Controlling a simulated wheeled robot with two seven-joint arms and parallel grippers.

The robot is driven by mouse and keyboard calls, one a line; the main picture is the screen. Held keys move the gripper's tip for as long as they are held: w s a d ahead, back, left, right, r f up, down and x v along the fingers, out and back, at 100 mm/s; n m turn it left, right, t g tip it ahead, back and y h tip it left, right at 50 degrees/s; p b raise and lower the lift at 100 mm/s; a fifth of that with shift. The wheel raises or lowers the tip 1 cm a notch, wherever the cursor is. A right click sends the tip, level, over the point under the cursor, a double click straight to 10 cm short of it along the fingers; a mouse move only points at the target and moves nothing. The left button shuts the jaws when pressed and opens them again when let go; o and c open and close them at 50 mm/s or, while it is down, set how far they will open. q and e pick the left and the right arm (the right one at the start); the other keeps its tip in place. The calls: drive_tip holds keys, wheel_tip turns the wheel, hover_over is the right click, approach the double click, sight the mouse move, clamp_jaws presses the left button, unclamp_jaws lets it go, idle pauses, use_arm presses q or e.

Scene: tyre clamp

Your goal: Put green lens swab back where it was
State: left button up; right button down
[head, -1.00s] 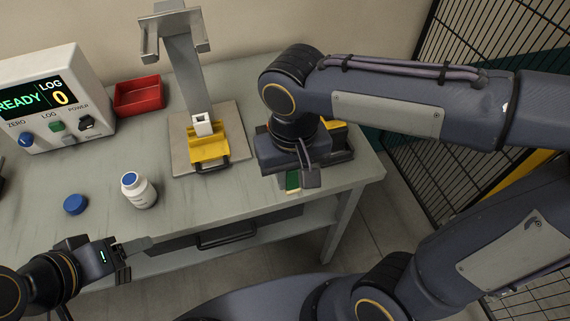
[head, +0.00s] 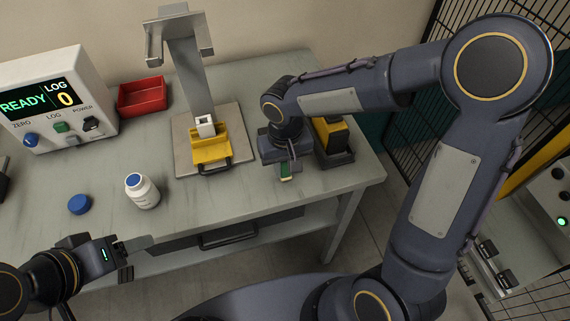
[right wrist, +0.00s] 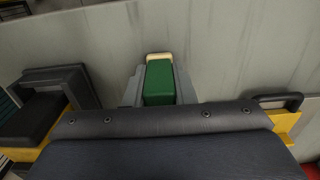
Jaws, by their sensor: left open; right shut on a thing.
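The green lens swab (head: 285,170) is in my right gripper (head: 288,166), near the right part of the bench. In the right wrist view its green body (right wrist: 159,82) and cream tip (right wrist: 159,57) show between the grey fingers, which are shut on it. Part of the swab is hidden by the gripper. Whether it touches the bench top I cannot tell. My left gripper (head: 140,243) is open and empty at the bench's front left edge.
A black and yellow device (head: 332,136) stands right of my right gripper. A grey stand (head: 185,150) with a yellow cradle (head: 211,150) is to its left. A white bottle (head: 143,192), blue cap (head: 79,204), red bin (head: 142,97) and readout box (head: 50,95) are further left.

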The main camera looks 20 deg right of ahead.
drive_tip(key=shift+f+b, duration=0.2)
drive_tip(key=shift+b, duration=0.1)
drive_tip(key=c, duration=1.2)
unclamp_jaws()
drive_tip(key=shift+r, duration=0.1)
wheel_tip(320, 180, up, 12)
drive_tip(key=shift+r+p, duration=0.15)
drive_tip(key=shift+p, duration=0.3)
drive_tip(key=s+d+f+m+t+y, duration=0.1)
drive_tip(key=s+d, duration=0.3)
drive_tip(key=s, duration=0.4)
drive_tip(key=s+d+m+t+y, duration=0.1)
drive_tip(key=s+d+t, duration=0.3)
drive_tip(key=s, duration=0.4)
drive_tip(key=shift+d+f+t+y, duration=0.35)
drive_tip(key=shift+d+y, duration=0.25)
drive_tip(key=shift+y, duration=0.3)
